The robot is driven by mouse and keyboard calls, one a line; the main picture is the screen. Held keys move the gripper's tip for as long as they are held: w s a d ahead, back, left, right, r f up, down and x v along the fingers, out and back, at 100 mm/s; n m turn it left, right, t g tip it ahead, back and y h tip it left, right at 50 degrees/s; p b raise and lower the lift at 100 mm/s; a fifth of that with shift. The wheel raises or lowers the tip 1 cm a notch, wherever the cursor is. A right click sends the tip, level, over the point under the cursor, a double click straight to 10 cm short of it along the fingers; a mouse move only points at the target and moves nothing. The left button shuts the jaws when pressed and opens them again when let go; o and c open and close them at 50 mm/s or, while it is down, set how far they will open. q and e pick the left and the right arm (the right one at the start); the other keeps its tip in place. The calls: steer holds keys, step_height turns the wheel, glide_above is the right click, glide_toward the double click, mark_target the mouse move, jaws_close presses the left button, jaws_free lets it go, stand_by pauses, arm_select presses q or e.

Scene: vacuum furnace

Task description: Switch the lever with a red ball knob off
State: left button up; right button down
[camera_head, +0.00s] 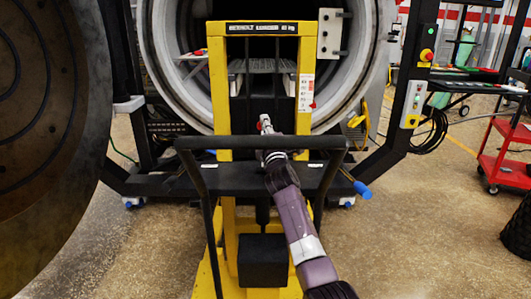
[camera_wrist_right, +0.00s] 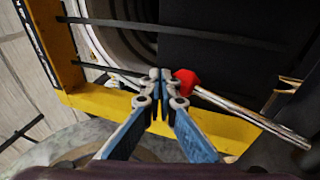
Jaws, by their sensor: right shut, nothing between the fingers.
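The lever's red ball knob (camera_wrist_right: 186,82) shows in the right wrist view, on the end of a metal rod (camera_wrist_right: 250,114) that runs down to the right. My right gripper (camera_wrist_right: 160,76) is shut and empty, with its blue-sided fingers together just left of the knob. I cannot tell whether they touch it. In the head view my right gripper (camera_head: 265,121) reaches in front of the yellow lift frame (camera_head: 220,90), with a small red spot at its tip. The lever's rod is hard to make out there. My left gripper is not in view.
A black push handle (camera_head: 190,142) crosses below my right gripper. The round furnace opening (camera_head: 160,60) lies behind the yellow frame. A dark disc-shaped door (camera_head: 50,110) fills the left. A control post (camera_head: 410,105) and red cart (camera_head: 500,155) stand right.

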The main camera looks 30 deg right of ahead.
steer(key=v, duration=1.2)
stand_by(0.5)
